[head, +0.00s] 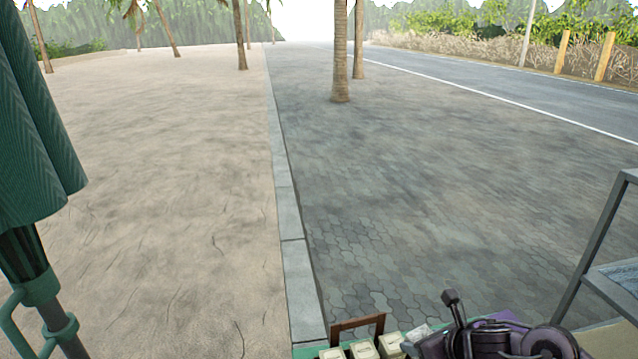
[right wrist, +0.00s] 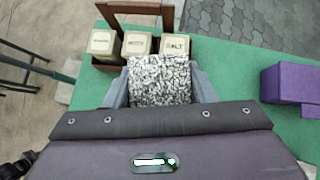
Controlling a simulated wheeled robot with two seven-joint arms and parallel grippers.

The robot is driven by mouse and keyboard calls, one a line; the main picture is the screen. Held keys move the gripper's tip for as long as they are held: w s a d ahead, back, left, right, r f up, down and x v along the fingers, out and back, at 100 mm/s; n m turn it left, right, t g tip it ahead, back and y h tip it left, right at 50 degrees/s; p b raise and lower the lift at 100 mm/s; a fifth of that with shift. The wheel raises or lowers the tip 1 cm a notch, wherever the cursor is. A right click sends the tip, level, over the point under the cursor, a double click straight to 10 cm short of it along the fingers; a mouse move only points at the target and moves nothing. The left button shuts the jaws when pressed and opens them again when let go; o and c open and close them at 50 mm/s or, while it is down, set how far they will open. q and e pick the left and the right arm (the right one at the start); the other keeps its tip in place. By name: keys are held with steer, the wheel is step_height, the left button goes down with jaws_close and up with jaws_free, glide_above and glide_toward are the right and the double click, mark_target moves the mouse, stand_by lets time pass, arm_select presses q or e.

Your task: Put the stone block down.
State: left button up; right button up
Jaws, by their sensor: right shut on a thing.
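The stone block (right wrist: 160,80) is speckled black and white. In the right wrist view it sits between the two grey fingers of my right gripper (right wrist: 160,88), which is shut on it. The block is over the green tabletop (right wrist: 236,72), in front of the canisters in the picture. I cannot tell whether its underside touches the table. In the head view a small part of the block (head: 419,333) shows at the bottom edge, beside my dark right arm, which hides the rest. My left gripper is not in view.
Canisters (right wrist: 139,44) stand in a brown wooden rack (right wrist: 115,12) just beyond the block. The rack also shows in the head view (head: 358,321). A purple box (right wrist: 285,83) is at the right of the tabletop. Green surface is free between block and box. A metal-framed stand (head: 590,250) is at the right.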

steer(key=s+a+r+m+h, duration=0.4)
steer(key=s+r+m+h, duration=0.45)
steer(key=s+m, duration=0.2)
steer(key=shift+w+d+r+n+t+y, duration=0.15)
steer(key=shift+w+n+y, duration=0.4)
steer(key=shift+n+y, duration=0.35)
steer(key=shift+w+r+n+t+y, duration=0.1)
steer(key=shift+w+n+y, duration=0.45)
steer(key=shift+n+y, duration=0.35)
steer(key=shift+w+d+r+n+t+y, duration=0.15)
steer(key=shift+w+n+y, duration=0.45)
steer(key=shift+n, duration=0.45)
steer(key=shift+a, duration=0.1)
steer(key=shift+f, duration=0.1)
